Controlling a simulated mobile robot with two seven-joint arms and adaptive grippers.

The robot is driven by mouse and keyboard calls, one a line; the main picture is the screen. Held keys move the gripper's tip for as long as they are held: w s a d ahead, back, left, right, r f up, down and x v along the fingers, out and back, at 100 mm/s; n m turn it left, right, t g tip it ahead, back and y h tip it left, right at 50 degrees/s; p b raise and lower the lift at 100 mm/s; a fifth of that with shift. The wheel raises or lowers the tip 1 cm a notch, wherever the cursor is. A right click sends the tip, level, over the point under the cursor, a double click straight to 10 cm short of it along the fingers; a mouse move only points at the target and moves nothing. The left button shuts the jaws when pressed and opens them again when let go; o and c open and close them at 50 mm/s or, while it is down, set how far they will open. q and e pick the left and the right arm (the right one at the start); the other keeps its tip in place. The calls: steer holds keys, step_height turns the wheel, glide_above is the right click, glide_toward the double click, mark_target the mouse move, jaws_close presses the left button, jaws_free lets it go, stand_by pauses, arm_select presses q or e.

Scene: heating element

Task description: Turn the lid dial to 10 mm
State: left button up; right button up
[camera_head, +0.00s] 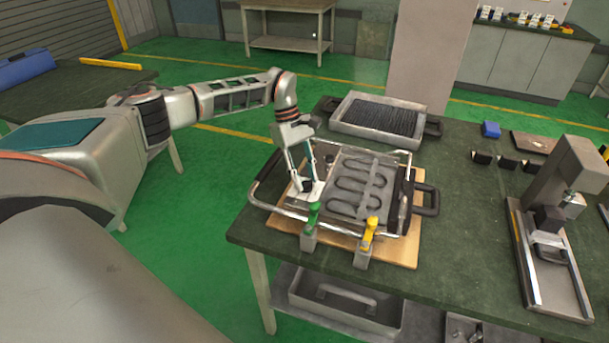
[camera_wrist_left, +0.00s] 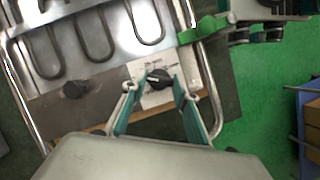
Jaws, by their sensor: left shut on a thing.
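The lid (camera_head: 387,188) lies open on the table with a winding dark heating element (camera_head: 345,205) on its plate. A black lid dial (camera_wrist_left: 160,79) sits on a white marked label (camera_wrist_left: 150,98) at the plate's corner; the marks are too small to read. My left gripper (camera_head: 307,187) reaches down over that corner. In the left wrist view its two teal-padded fingers (camera_wrist_left: 158,88) stand on either side of the dial and are shut on it. A second black knob (camera_wrist_left: 75,89) sits on the same strip. The right gripper is not in view.
A green clamp (camera_head: 312,216) and a yellow clamp (camera_head: 370,232) stand at the front edge of the wooden board (camera_head: 405,252). A metal frame rail surrounds the plate. A grey tray (camera_head: 350,128) is behind, and a press-like stand (camera_head: 550,230) is at right. Bare table lies between.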

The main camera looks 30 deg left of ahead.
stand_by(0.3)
arm_select(q)
steer(key=o, duration=1.1)
steer(key=shift+r, duration=0.1)
steer(key=v, duration=1.2)
steer(key=shift+a, duration=0.1)
